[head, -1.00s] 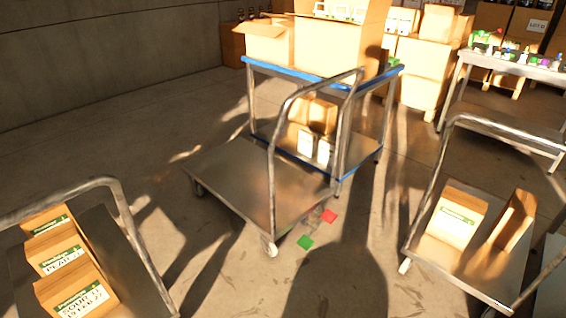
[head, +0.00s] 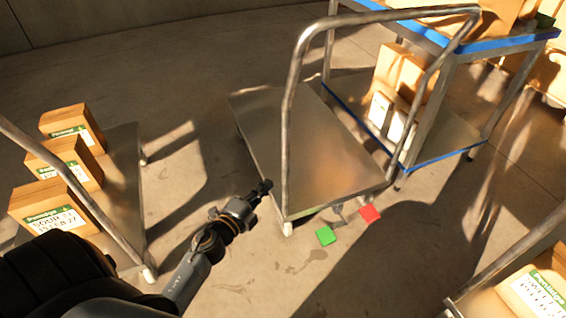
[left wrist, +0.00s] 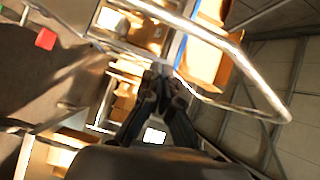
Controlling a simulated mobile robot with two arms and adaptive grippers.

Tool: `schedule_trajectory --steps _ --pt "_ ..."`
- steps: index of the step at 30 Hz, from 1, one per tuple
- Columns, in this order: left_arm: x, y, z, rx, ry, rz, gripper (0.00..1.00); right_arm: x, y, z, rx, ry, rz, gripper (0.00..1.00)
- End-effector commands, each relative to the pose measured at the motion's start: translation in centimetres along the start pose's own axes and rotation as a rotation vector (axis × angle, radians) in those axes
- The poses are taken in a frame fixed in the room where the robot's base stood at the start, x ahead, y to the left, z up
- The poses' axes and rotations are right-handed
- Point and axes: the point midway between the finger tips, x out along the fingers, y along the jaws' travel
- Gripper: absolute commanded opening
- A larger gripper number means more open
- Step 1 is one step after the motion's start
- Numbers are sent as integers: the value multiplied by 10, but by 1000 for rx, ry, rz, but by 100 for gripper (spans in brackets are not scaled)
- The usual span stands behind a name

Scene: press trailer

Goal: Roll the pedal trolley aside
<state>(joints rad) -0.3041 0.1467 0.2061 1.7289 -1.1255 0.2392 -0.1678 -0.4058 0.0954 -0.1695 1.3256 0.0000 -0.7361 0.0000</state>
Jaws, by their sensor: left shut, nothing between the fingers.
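The pedal trolley (head: 300,148) is a flat, empty metal platform on casters, in the middle of the head view. Its bent tube handle (head: 290,100) rises at the near end. A green pedal (head: 325,236) and a red pedal (head: 370,213) stick out low at that end. The red pedal (left wrist: 46,39) also shows in the left wrist view, where a bright handle tube (left wrist: 262,112) curves across the right. My left gripper (head: 265,187) is shut and empty, left of the handle in the picture and apparently apart from it. My right gripper is not in view.
A trolley with labelled boxes (head: 75,163) stands at the left. A blue-edged cart (head: 470,45) with boxes stands close behind the pedal trolley. Another loaded trolley (head: 480,305) is at lower right. Bare floor (head: 195,175) lies between the left and pedal trolleys.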

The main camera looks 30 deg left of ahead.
Motion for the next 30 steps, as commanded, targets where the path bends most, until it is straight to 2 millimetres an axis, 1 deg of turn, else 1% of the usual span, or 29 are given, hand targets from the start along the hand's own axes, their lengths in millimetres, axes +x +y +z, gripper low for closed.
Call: schedule_trajectory --steps 1,3,6,8,11,16,21,25,30 --pt "1 -8 0 44 10 -25 0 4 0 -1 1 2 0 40" --pt "2 -19 -1 82 19 -44 0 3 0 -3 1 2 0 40" --pt "8 -26 -2 102 25 -54 0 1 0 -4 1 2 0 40" --pt "16 -27 -2 103 24 -55 0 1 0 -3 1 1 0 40" --pt "33 -28 -3 100 24 -55 0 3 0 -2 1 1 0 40" --pt "69 -29 -4 99 24 -55 0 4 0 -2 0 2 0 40" --pt "102 -30 -4 97 23 -54 0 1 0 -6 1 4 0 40" --pt "117 -31 10 98 21 -53 0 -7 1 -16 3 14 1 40" --pt "127 -33 21 98 22 -52 0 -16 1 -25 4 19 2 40"
